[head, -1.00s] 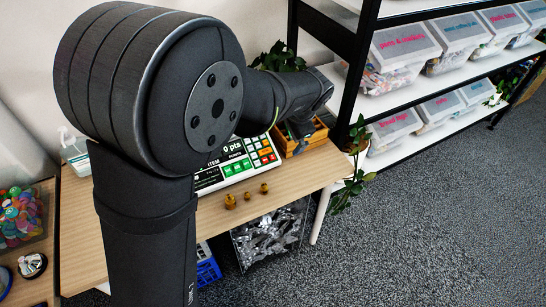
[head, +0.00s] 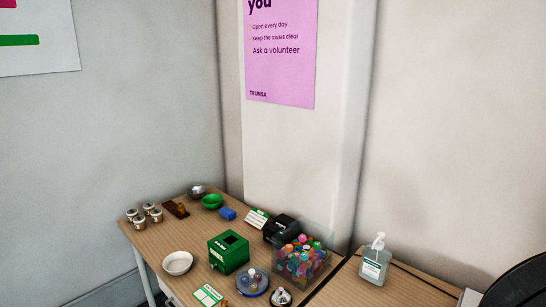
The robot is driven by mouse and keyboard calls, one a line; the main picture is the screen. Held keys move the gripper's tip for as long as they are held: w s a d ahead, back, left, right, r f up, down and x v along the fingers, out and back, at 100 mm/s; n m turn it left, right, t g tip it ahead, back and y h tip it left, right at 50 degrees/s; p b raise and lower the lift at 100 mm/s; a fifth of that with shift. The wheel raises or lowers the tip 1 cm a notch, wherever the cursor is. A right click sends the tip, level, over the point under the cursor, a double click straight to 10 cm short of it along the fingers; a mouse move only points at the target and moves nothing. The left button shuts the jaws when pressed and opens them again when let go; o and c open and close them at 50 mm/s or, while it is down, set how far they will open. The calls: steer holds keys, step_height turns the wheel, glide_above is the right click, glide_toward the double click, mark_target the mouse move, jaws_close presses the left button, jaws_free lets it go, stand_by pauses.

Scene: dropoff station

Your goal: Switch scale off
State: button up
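The scale with its keypad is not recognisable in the head view now. A small white edge (head: 469,298) shows at the bottom right, and I cannot tell whether it belongs to the scale. A dark rounded part of my arm fills the bottom right corner. My gripper is out of view, so its state does not show.
A sanitizer bottle (head: 375,262) stands on the right-hand table. Walls rise behind.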

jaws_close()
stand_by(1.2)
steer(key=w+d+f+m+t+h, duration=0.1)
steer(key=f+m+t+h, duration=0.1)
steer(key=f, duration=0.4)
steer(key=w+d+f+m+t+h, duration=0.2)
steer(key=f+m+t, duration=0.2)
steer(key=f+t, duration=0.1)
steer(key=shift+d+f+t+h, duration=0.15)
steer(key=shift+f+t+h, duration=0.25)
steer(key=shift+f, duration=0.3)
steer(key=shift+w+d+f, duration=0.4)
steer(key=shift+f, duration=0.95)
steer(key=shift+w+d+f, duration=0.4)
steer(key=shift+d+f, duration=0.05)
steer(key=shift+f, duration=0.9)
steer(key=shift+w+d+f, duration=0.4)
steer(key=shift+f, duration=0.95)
